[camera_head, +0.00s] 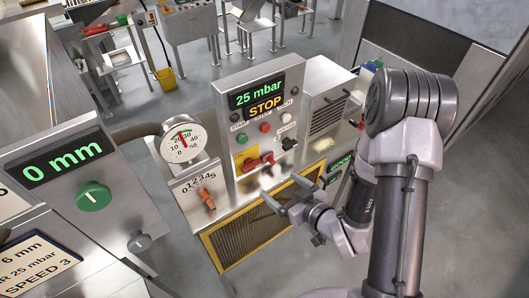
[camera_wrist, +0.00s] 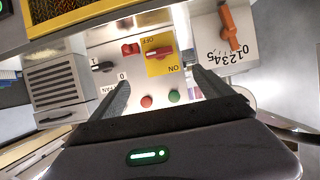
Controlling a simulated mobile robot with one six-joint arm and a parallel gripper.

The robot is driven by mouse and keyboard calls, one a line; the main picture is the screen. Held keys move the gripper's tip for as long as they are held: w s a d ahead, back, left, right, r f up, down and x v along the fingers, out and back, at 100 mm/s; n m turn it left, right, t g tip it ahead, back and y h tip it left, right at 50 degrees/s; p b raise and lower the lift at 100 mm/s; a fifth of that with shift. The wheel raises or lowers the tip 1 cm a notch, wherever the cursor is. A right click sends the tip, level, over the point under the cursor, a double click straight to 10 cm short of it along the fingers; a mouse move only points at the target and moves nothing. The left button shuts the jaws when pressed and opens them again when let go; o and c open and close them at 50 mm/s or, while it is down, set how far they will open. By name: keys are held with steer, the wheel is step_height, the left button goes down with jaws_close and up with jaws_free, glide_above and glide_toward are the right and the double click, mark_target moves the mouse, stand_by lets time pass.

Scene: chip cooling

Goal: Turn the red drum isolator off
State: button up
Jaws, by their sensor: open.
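The red drum isolator (camera_head: 252,164) is on a yellow plate low on the upright panel. In the wrist view, which shows the panel upside down, its red handle (camera_wrist: 160,53) lies between the words OFF and ON. I cannot tell its exact setting. A second red piece (camera_wrist: 132,49) is close beside the yellow plate. My gripper (camera_head: 286,192) is open and empty in front of the panel, below and right of the isolator. In the wrist view, my gripper's fingers (camera_wrist: 157,78) are apart, with the plate beyond and between them.
A black FAN knob (camera_wrist: 103,66) is beside the isolator. Red (camera_wrist: 146,100) and green (camera_wrist: 174,96) buttons are on the same panel. An orange lever (camera_head: 207,199) on a numbered scale is left of it. A yellow-framed grille (camera_head: 250,232) is below. The display (camera_head: 258,95) reads 25 mbar.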

mark_target(253, 167)
steer(key=b+x, duration=1.2)
steer(key=x, duration=0.3)
steer(key=shift+w+f+b, duration=0.1)
steer(key=shift+f+b, duration=0.05)
steer(key=shift+b, duration=0.25)
steer(key=shift+x, duration=0.75)
steer(key=c, duration=1.4)
